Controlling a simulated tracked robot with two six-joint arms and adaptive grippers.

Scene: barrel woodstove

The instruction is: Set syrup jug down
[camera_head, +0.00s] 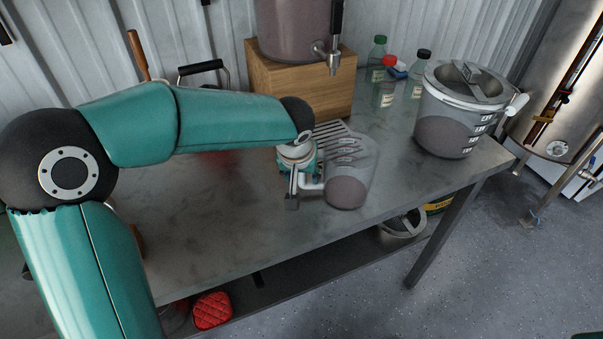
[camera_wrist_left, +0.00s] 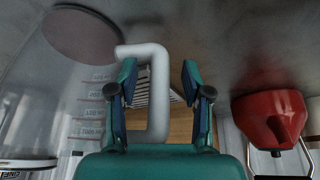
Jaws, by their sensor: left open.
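The syrup jug (camera_head: 349,172) is a clear measuring jug with dark contents low inside. It looks upright on the grey worktop (camera_head: 225,225), near the front edge. In the left wrist view the jug (camera_wrist_left: 70,105) fills the left side, with its graduation marks showing. Its white handle (camera_wrist_left: 157,92) stands between the fingers of my left gripper (camera_wrist_left: 158,85), which is open, with a gap on the right finger's side. In the head view my left gripper (camera_head: 298,185) is just left of the jug, at the handle. My right gripper is not in view.
A slotted metal grate (camera_head: 335,135) lies behind the jug, before a wooden box (camera_head: 300,85) bearing a tapped vessel (camera_head: 290,30). A large lidded measuring pot (camera_head: 450,125) and several small bottles stand right.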

